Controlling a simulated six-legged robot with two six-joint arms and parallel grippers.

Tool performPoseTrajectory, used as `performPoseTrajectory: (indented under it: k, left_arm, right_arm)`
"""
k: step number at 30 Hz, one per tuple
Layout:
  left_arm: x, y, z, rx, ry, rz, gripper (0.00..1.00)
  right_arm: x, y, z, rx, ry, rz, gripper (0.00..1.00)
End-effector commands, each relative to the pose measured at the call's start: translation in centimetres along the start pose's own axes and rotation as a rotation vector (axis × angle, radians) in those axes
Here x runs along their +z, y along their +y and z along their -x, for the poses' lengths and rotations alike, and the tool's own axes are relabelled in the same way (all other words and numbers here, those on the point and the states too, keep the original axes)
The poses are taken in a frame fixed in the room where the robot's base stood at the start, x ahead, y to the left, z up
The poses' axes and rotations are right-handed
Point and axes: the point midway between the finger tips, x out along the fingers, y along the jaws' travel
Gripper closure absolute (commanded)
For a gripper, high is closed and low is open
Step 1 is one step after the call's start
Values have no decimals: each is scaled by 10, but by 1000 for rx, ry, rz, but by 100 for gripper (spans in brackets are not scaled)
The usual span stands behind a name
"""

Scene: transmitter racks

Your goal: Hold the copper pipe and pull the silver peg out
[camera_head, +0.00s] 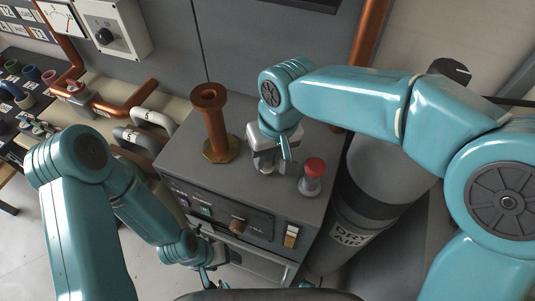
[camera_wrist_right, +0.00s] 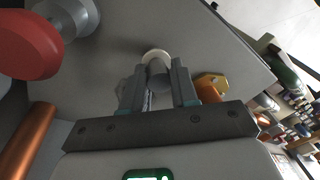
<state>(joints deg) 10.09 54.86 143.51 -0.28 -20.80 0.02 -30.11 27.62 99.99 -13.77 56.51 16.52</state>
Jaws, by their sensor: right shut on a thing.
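The copper pipe (camera_head: 214,128) stands upright on top of the grey cabinet (camera_head: 300,212), with a wide rim and a hex-shaped base. Part of that base (camera_wrist_right: 211,82) shows at the right in the right wrist view. My right gripper (camera_head: 266,163) is low over the cabinet top, to the right of the copper pipe. In the right wrist view its fingers (camera_wrist_right: 158,90) are shut on the silver peg (camera_wrist_right: 157,72), which has a pale ring at its far end. My left gripper (camera_head: 207,282) is low in front of the cabinet, mostly hidden, apart from the copper pipe.
A red-capped knob (camera_head: 313,177) stands on the cabinet top just right of my right gripper; it is large in the right wrist view (camera_wrist_right: 32,45). A grey DRY AIR cylinder (camera_head: 352,222) stands right of the cabinet. Grey handles (camera_head: 140,138) lie to the left.

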Motion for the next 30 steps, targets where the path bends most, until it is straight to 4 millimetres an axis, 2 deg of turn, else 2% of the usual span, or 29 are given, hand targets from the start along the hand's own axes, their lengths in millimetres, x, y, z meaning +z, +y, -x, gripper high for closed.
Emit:
performPoseTrajectory:
  k: [9,10,12,20,24,26,30]
  left_arm:
    - [0,-1,-3,0,0,0,27]
    - [0,-1,-3,0,0,0,27]
    - [0,-1,-2,0,0,0,27]
    - [0,-1,-2,0,0,0,27]
    - [0,0,1,0,0,0,27]
    - [0,0,1,0,0,0,27]
    - [0,1,2,0,0,0,27]
  right_arm:
    - [0,0,-4,0,1,0,100]
    - [0,0,-4,0,1,0,68]
    - [0,0,-3,0,1,0,46]
    - [0,0,-2,0,1,0,46]
    - [-1,0,7,0,4,0,46]
    - [-1,0,17,0,5,0,46]
    - [-2,-1,50,0,8,2,46]
